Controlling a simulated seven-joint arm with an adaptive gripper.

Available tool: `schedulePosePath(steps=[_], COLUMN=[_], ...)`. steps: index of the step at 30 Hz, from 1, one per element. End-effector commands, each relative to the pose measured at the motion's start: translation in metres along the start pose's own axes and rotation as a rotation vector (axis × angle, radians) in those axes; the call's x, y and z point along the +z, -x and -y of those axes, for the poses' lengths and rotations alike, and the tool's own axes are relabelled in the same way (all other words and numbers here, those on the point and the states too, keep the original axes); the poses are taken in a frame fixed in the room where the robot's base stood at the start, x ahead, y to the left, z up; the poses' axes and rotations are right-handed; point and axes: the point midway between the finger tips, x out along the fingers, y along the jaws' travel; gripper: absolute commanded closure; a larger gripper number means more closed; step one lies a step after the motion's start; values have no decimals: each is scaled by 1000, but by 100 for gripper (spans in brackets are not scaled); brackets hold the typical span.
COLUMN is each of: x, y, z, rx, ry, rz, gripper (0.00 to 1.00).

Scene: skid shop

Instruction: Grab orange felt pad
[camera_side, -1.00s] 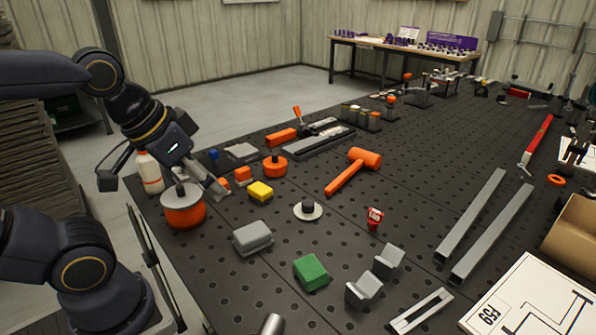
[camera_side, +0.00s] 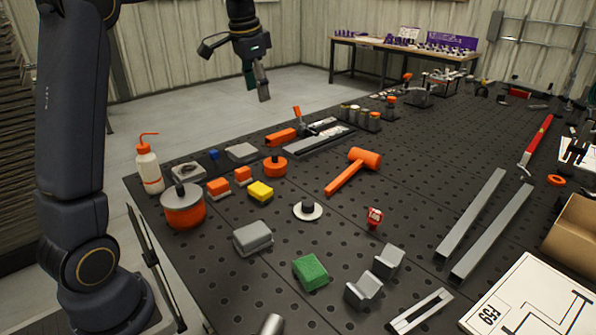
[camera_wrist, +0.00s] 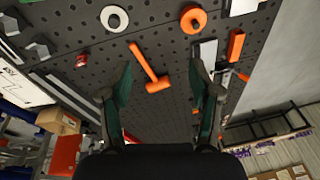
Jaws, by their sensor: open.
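Two small orange blocks (camera_side: 218,187) and (camera_side: 243,175) sit on the dark perforated table near its left side in the side view; I cannot tell which, if either, is the felt pad. A longer orange block (camera_side: 281,135) lies farther back, and probably also shows in the wrist view (camera_wrist: 236,44). My gripper (camera_side: 262,93) is raised high beyond the table's far left edge, well clear of all of these. In the wrist view, its fingers (camera_wrist: 160,66) are spread, with nothing held between them.
An orange canister (camera_side: 184,209), a squeeze bottle (camera_side: 149,170), a yellow block (camera_side: 260,191) and an orange knobbed disc (camera_side: 275,165) stand close around the small orange blocks. An orange mallet (camera_side: 352,172) lies right of them. A green block (camera_side: 310,272) and metal rails (camera_side: 470,215) lie nearer.

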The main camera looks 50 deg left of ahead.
Motion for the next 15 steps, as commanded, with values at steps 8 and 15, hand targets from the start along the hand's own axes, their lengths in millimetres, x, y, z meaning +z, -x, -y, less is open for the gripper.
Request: schedulePosePath(steps=[8,15], x=[23,46], y=[-119,-159], z=[94,102], rx=[74,102], ry=[156,197], rz=[156,199], gripper=[38,38])
